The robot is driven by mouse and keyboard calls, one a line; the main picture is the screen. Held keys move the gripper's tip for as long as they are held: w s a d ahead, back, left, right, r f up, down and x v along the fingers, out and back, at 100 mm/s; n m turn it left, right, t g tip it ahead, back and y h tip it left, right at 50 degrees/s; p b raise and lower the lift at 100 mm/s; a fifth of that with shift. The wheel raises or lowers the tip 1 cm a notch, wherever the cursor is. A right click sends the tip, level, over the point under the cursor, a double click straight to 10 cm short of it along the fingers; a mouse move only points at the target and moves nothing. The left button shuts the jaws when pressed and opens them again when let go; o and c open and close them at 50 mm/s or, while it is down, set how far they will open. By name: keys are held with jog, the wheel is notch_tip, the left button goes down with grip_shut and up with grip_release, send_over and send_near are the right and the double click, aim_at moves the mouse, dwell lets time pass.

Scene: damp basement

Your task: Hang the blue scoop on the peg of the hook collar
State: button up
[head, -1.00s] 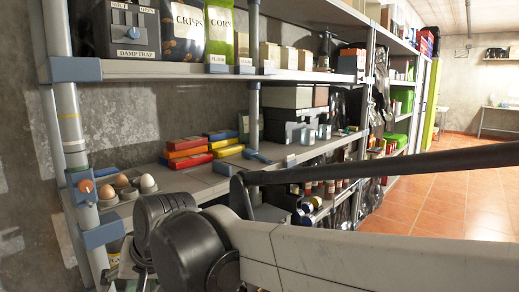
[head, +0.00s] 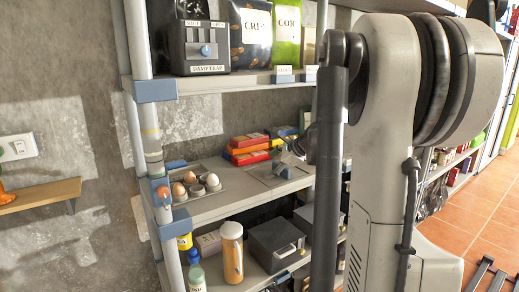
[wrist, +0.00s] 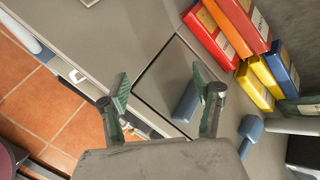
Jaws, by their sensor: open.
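A blue piece (wrist: 187,103), which I take for the blue scoop, lies on the shelf board between and beyond my fingers in the wrist view. My gripper (wrist: 163,90) is open and empty, its two green-padded fingers apart above the shelf. I cannot tell the height gap. A collar with an orange-red round end (head: 160,191) sits on the near shelf post, left of the eggs. I take it for the hook collar; its peg is not clear.
Red, orange, yellow and blue boxes (wrist: 262,70) lie close to the right finger. A grey post (wrist: 292,126) with a blue foot (wrist: 250,128) stands nearby. An egg tray (head: 206,197) is near the collar. An upper shelf (head: 230,83) hangs above. The board between is mostly clear.

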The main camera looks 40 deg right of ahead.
jog(key=d+m+p, duration=0.1)
jog(key=d, duration=0.3)
jog(key=s+d+m+t+p, duration=0.1)
jog(key=d+m, duration=0.1)
jog(key=d, duration=0.3)
jog(key=s+d+m+h+p, duration=0.1)
jog(key=d+m, duration=0.1)
jog(key=d, duration=0.3)
jog(key=shift+s+d+r, duration=0.25)
jog(key=shift+r, duration=0.05)
jog(key=s+d+f+m+t+h+p, duration=0.1)
jog(key=s+d+m+p, duration=0.2)
jog(key=d, duration=0.5)
jog(key=s+d+f+m+t+h, duration=0.1)
jog(key=s+d+m, duration=0.25)
jog(key=d, duration=0.35)
jog(key=x, duration=1.3)
jog(key=shift+s+f, duration=0.1)
jog(key=c, duration=1.2)
